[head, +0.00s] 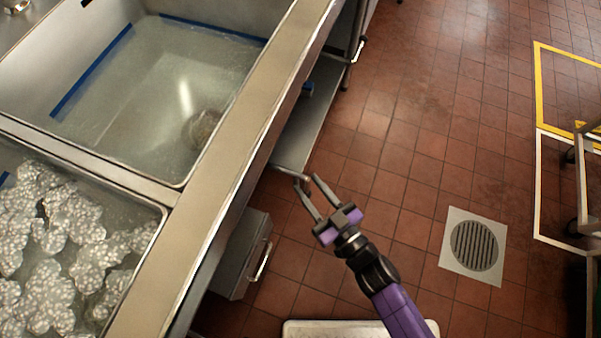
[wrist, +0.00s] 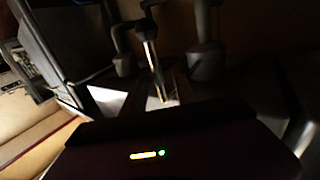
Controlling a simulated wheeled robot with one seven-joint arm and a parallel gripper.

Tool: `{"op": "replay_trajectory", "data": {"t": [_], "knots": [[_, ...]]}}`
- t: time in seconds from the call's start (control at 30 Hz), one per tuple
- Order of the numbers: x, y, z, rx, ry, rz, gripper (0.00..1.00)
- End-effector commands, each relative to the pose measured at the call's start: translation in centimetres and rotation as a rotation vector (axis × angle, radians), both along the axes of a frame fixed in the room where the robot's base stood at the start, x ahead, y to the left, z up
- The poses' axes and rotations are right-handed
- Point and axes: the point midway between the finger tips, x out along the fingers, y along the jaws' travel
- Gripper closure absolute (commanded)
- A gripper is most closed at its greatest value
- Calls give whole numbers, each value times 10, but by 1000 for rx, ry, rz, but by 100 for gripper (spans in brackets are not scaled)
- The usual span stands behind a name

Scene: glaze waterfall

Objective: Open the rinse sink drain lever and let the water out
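The sink basin (head: 150,85) at upper left in the head view holds clear, slightly cloudy water, with a round drain (head: 203,128) on its floor. Blue lines run along its walls. My gripper (head: 307,181) is low beside the sink's front edge, with its two fingers apart. A thin metal rod (head: 286,171), possibly a drain lever, comes from under the edge to the fingertips. In the wrist view a metal rod (wrist: 152,65) shows between two dark finger-like shapes. I cannot tell whether the fingers touch it. Its far end is hidden under the sink.
A neighbouring basin (head: 165,212) holds foam-covered water. A small blue part (head: 307,88) shows under the counter edge, above a metal shelf (head: 310,130). A cabinet with a handle (head: 262,260) stands below. The tiled floor to the right is open, with a floor grate (head: 474,245).

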Motion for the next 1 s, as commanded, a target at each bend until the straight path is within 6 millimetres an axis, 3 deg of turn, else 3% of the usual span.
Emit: {"op": "replay_trajectory", "data": {"t": [0.3,0.67,0.87,1.0], "knots": [[34,25,0,1,0,-1,65],[39,28,0,-1,1,-1,65],[39,28,0,-1,1,-1,100],[39,28,0,-1,1,-1,100]]}}
